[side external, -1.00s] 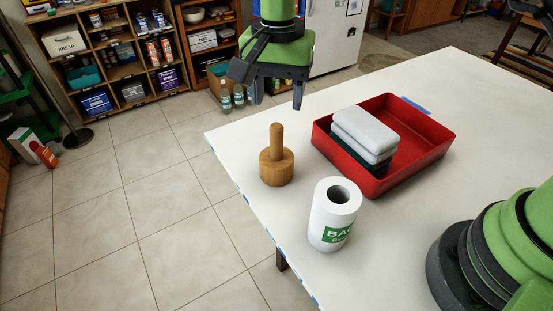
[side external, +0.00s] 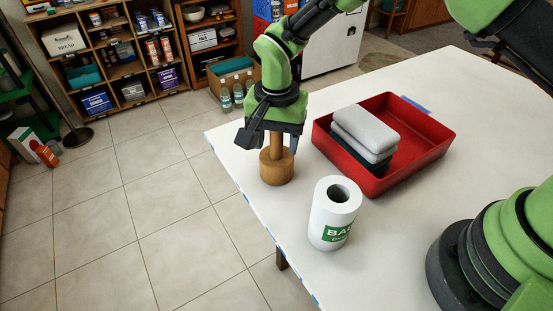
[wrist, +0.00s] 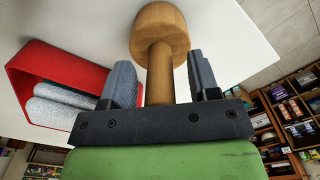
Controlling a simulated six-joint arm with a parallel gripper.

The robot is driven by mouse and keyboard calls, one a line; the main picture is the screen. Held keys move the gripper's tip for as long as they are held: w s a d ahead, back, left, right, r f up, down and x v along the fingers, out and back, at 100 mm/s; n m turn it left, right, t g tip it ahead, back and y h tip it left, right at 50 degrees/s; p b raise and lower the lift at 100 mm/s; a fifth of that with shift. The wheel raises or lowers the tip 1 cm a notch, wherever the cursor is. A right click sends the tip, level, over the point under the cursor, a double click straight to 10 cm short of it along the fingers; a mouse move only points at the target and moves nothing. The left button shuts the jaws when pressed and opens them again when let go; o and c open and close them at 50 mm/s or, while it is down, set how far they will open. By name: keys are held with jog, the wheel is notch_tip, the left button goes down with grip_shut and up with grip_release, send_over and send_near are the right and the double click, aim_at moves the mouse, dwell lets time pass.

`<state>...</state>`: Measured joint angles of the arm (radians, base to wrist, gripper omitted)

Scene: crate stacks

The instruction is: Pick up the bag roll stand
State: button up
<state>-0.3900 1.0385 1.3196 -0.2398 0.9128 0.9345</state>
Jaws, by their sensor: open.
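The bag roll stand (side external: 277,168) is a wooden piece with a thick round base and a thinner upright post. It stands upright on the white table near its left edge. My gripper (side external: 268,148) is over it, pointing down, with the post between its fingers. In the wrist view the open fingers (wrist: 160,75) are on either side of the post (wrist: 160,72), with gaps showing on both sides. The round base (wrist: 160,32) is beyond the fingertips. The top of the post is hidden by my gripper.
A white bag roll (side external: 333,212) with a green label stands in front of the stand. A red tray (side external: 425,150) holding folded cloths (side external: 366,130) is to the right. The table's left edge (side external: 243,195) is close by.

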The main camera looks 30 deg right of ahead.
grip_shut()
